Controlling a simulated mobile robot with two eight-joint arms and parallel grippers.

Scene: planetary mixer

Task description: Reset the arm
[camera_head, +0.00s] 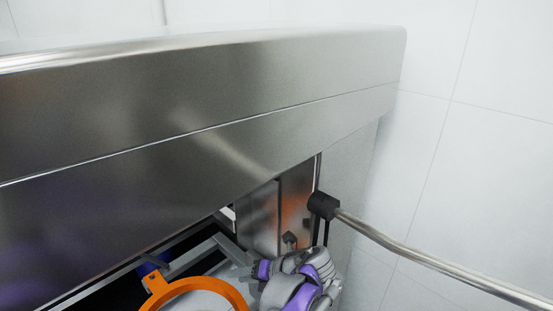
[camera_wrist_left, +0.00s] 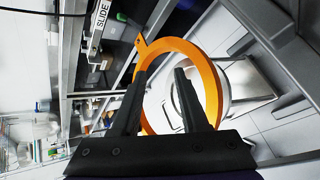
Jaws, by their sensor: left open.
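My left gripper (camera_wrist_left: 159,75) shows in the left wrist view as two dark fingers, spread apart with nothing between the tips. Its fingers overlap the near side of an orange ring (camera_wrist_left: 208,75) with a small lug; I cannot tell whether they touch it. In the head view the ring (camera_head: 197,286) is cut by the lower edge, and my purple and grey left arm (camera_head: 300,283) is just right of it. The steel mixer body (camera_head: 200,95) fills the upper left there. A metal bar (camera_head: 440,262) runs from a black joint (camera_head: 322,205) to the lower right. My right gripper is not in view.
In the left wrist view a pale round vessel (camera_wrist_left: 238,82) and grey frame bars (camera_wrist_left: 290,60) lie beyond the ring. A shelf area with a "SLIDE" label (camera_wrist_left: 97,28) is at the left. White tiled wall (camera_head: 480,130) fills the right of the head view.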

